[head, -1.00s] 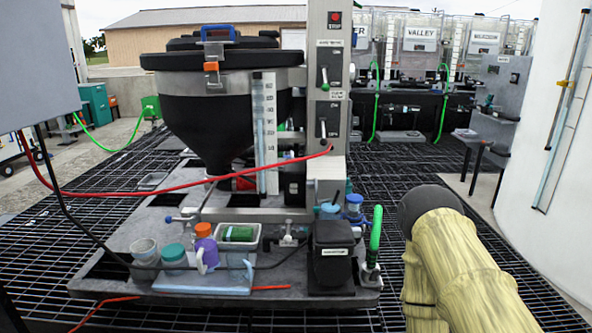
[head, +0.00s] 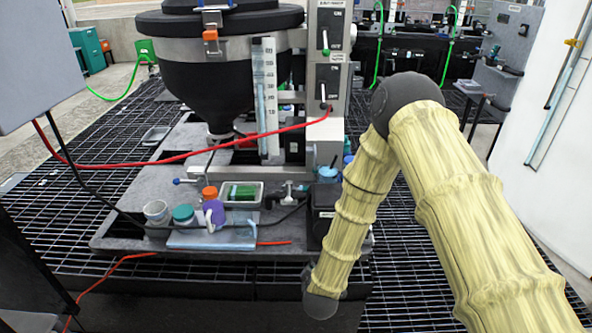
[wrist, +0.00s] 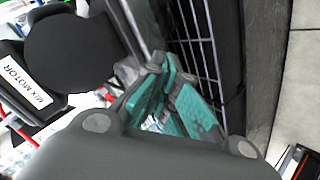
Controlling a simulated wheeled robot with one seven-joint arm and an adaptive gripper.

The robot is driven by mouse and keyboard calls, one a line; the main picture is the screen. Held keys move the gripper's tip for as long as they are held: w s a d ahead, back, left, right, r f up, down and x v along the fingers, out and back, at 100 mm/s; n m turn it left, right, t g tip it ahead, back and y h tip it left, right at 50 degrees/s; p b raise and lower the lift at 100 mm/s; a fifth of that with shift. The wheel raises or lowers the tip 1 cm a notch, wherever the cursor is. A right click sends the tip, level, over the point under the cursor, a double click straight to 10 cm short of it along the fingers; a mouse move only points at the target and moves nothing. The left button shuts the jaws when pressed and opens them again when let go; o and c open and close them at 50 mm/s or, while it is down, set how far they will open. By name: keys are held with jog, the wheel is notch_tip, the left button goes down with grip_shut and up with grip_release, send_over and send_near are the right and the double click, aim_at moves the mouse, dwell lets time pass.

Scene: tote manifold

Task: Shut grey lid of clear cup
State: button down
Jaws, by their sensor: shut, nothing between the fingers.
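The clear cup (head: 156,212) stands at the left front of the grey bench plate, left of a teal-capped jar. It is small in the head view, and I cannot make out its grey lid or how the lid sits. My gripper (wrist: 168,92) shows in the wrist view with teal finger pads, shut and empty. In the head view my arm bends down at the right front, well right of the cup. The gripper itself cannot be made out there. The cup is not recognisable in the wrist view.
Next to the cup stand a teal-capped jar (head: 183,214), a purple jug (head: 214,212) and an orange-capped bottle (head: 210,193). A green-filled tray (head: 242,193) lies behind. A dark cable and a red hose (head: 180,156) cross the bench. The hopper (head: 220,75) stands behind.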

jog(key=w+a+r+n+t+h, duration=0.1)
jog(key=w+a+r+n+t, duration=0.1)
jog(key=w+a+r, duration=0.5)
jog(key=w+a+r+n+t+h, duration=0.15)
jog(key=w+r, duration=0.25)
jog(key=r, duration=0.6)
jog(key=w+a+r+n+t+h, duration=0.2)
jog(key=w+a+r+t, duration=0.15)
jog(key=w+r, duration=0.4)
jog(key=w+d+r+p, duration=0.1)
jog(key=w+d+p, duration=0.2)
jog(key=w+d, duration=0.2)
jog(key=shift+w+d+r+g, duration=0.3)
jog(key=shift+w+d+r, duration=0.05)
jog(key=shift+w, duration=1)
jog(key=shift+m, duration=0.25)
jog(key=shift+d+r+m+p, duration=0.15)
jog(key=shift+r+m+p, duration=0.1)
jog(key=shift+m+p, duration=0.05)
